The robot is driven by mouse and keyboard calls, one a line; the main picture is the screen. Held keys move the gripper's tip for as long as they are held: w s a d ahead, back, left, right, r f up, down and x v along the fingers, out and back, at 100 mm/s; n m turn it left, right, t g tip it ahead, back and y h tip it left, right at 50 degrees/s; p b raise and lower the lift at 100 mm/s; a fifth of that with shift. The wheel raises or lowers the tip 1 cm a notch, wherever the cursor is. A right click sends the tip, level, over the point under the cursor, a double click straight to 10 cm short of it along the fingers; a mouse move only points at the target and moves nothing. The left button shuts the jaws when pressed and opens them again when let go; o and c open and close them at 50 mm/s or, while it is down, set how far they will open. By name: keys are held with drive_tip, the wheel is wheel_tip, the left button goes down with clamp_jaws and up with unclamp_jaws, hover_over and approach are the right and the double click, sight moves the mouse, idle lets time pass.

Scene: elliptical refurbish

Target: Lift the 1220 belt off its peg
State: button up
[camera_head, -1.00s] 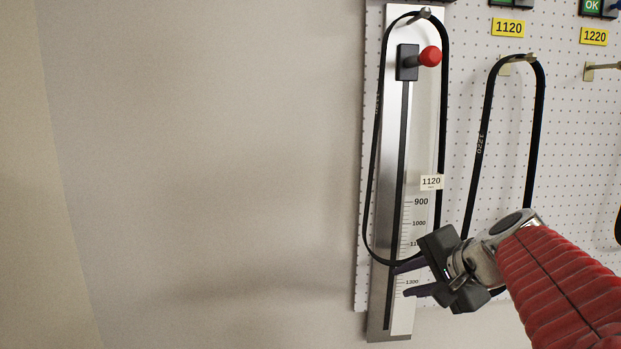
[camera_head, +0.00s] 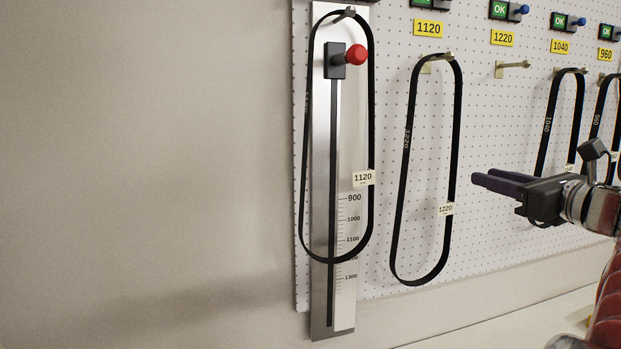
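The 1220 belt (camera_head: 452,140) is a black loop with a white 1220 tag (camera_head: 446,209). It hangs from a peg (camera_head: 449,56) below the yellow 1120 label (camera_head: 428,29). My gripper (camera_head: 482,176) is to the right of this belt, at about the height of its tag, with its dark purple fingers pointing left. The fingers look parted and hold nothing. In the picture they are close to the belt's right strand, with a small gap between. I cannot tell their depth from the board.
The 1120 belt (camera_head: 371,110) hangs over the measuring gauge (camera_head: 321,290) with a red knob (camera_head: 356,54). The peg (camera_head: 512,65) below the yellow 1220 label (camera_head: 502,38) is empty. A 1040 belt (camera_head: 549,125) and a 960 belt (camera_head: 596,110) hang further right.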

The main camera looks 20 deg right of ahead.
sight(457, 161)
drive_tip(key=shift+s+d+r+m+h, duration=0.3)
drive_tip(key=shift+s+d+r+m, duration=0.1)
drive_tip(key=shift+s+d+r, duration=0.25)
drive_tip(key=shift+w+f, duration=0.1)
drive_tip(key=shift+w, duration=0.2)
drive_tip(key=w+d, duration=0.1)
drive_tip(key=w, duration=0.7)
drive_tip(key=shift+w, duration=0.15)
drive_tip(key=shift+w+d+f, duration=0.1)
drive_tip(key=shift+w+d, duration=0.05)
drive_tip(key=shift+w, duration=0.7)
drive_tip(key=shift+w+d, duration=0.2)
drive_tip(key=shift+w, duration=0.7)
drive_tip(key=shift+w+d+f, duration=0.1)
drive_tip(key=shift+w+d, duration=0.05)
drive_tip(key=shift+w, duration=0.7)
drive_tip(key=shift+c, duration=0.2)
